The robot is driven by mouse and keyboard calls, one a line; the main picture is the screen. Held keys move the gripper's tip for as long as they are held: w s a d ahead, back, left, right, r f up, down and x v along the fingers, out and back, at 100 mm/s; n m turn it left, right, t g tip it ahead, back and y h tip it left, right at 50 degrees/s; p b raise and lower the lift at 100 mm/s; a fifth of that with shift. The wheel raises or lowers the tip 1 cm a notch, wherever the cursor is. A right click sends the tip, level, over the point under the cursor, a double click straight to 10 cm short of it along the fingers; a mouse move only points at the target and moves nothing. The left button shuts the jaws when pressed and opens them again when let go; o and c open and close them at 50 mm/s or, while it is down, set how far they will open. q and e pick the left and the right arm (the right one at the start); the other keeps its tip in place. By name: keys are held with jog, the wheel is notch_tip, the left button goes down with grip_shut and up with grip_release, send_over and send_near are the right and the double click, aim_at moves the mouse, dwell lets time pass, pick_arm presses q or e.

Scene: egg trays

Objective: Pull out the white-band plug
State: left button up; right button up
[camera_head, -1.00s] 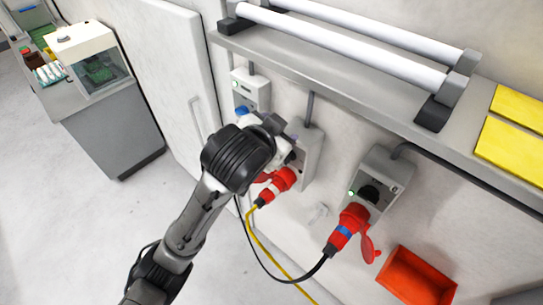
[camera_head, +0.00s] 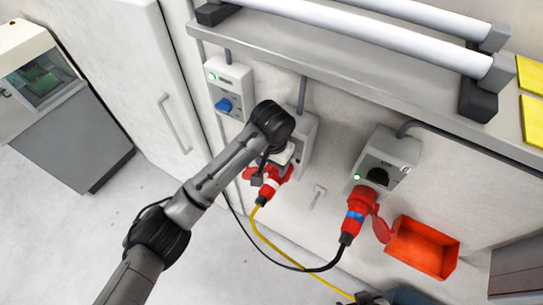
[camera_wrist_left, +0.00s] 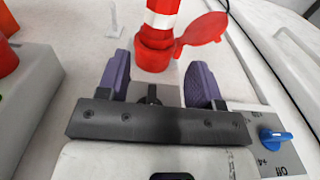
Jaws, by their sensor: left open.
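The white-band plug (camera_head: 268,188), red with a white ring and a yellow cable, sits in the middle wall socket box (camera_head: 303,140). A red flap lid hangs beside it. In the left wrist view the white-band plug (camera_wrist_left: 160,22) is at the top centre, just beyond the fingertips, with its lid (camera_wrist_left: 203,34) to the right. My left gripper (camera_wrist_left: 158,80) is open, its two fingers apart and nothing between them. In the head view my left gripper (camera_head: 277,158) is just above the plug, partly hidden by its wrist. I cannot see my right gripper.
A blue-band red plug (camera_head: 358,212) with a black cable sits in the right socket box (camera_head: 388,160). A red bin (camera_head: 424,248) is to its right. A switch box (camera_head: 232,88) with a blue knob is to the left. A grey shelf (camera_head: 350,84) runs above.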

aim_at(272, 182)
pick_arm(q)
notch_tip(272, 182, down, 12)
jog(key=shift+r+p, duration=0.15)
jog(key=shift+p, duration=0.5)
